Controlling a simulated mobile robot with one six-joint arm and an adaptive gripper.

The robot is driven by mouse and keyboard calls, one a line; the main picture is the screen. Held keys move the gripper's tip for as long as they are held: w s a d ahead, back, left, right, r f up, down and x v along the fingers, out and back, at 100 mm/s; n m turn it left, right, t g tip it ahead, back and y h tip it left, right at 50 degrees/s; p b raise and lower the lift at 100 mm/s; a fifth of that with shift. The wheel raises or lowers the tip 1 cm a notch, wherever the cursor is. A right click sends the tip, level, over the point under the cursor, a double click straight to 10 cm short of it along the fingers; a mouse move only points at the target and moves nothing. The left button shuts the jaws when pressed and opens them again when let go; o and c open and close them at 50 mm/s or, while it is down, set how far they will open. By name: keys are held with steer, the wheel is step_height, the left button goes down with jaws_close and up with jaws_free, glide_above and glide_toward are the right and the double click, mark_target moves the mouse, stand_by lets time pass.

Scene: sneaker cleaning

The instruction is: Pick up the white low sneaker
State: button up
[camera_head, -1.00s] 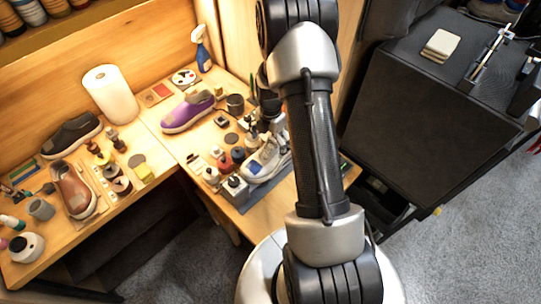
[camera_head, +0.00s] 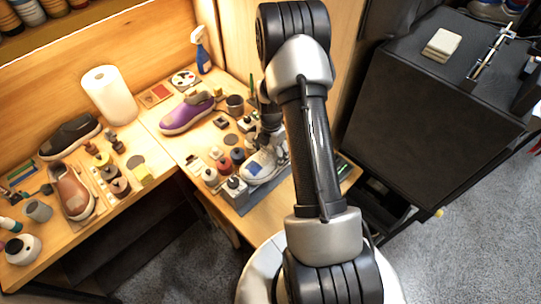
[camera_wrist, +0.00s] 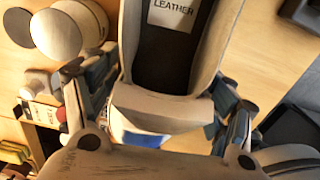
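The white low sneaker (camera_head: 258,166) with a blue patch sits on a grey stand at the right end of the workbench. In the wrist view its heel and collar (camera_wrist: 165,108) fill the middle, and the dark insole carries a "LEATHER" label. My gripper (camera_wrist: 165,85) is over the heel end, with one finger on each side of the shoe. The fingers look spread, with little room between them and the shoe; firm contact does not show. In the head view my arm partly hides the gripper (camera_head: 268,140) and the sneaker's rear.
Several small bottles (camera_head: 224,165) stand close to the left of the sneaker. A purple sneaker (camera_head: 186,112) and a blue spray bottle (camera_head: 202,55) are farther back. A brown shoe (camera_head: 72,190), a black shoe (camera_head: 70,135) and a paper roll (camera_head: 109,95) are at left.

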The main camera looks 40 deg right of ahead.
steer(key=c, duration=0.9)
steer(key=shift+o, duration=0.2)
steer(key=shift+r, duration=0.1)
